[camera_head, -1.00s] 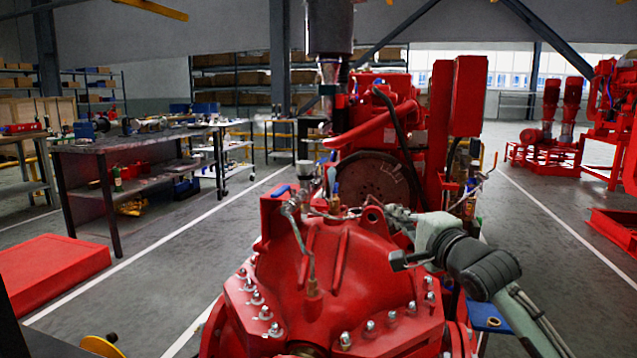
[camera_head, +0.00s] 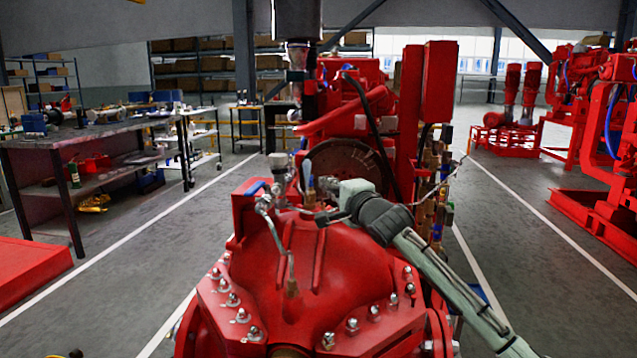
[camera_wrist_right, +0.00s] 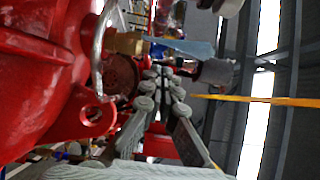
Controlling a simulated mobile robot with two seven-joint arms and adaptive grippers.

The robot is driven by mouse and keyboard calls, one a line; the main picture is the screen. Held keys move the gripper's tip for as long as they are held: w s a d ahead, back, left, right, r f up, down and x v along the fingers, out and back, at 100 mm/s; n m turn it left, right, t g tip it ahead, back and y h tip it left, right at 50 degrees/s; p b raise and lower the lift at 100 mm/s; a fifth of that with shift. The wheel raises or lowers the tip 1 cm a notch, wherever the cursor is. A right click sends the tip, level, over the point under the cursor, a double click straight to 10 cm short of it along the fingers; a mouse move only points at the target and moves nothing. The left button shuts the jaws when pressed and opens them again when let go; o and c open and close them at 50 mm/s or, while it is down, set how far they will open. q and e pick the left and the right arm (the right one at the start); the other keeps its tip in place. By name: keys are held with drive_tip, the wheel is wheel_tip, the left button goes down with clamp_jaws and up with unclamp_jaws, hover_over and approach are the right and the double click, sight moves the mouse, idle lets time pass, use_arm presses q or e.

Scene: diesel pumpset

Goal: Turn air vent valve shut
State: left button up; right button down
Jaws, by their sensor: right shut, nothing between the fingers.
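The air vent valve appears to be the small brass fitting (camera_head: 310,198) with an upright pale lever on top of the red pump casing (camera_head: 325,250). In the right wrist view a brass body (camera_wrist_right: 127,43) with a flat blue-grey lever (camera_wrist_right: 185,46) lies just beyond the fingertips. My right gripper (camera_head: 322,200) reaches in from the right, close beside the valve; contact cannot be told. Its fingers, also in the right wrist view (camera_wrist_right: 162,76), are shut and empty. My left gripper is out of view.
A bent metal pipe (camera_head: 275,235) rises from the casing left of the valve. Studs and nuts (camera_head: 353,325) line the casing flange. The red engine (camera_head: 350,120) stands behind.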

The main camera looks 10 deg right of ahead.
sight(310, 181)
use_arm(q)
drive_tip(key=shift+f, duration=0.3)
use_arm(e)
drive_tip(key=shift+w+a, duration=0.6)
drive_tip(key=shift+a, duration=0.35)
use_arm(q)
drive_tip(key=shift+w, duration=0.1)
use_arm(e)
drive_tip(key=shift+a, duration=0.15)
drive_tip(key=shift+m+h, duration=0.3)
drive_tip(key=shift+h, duration=0.1)
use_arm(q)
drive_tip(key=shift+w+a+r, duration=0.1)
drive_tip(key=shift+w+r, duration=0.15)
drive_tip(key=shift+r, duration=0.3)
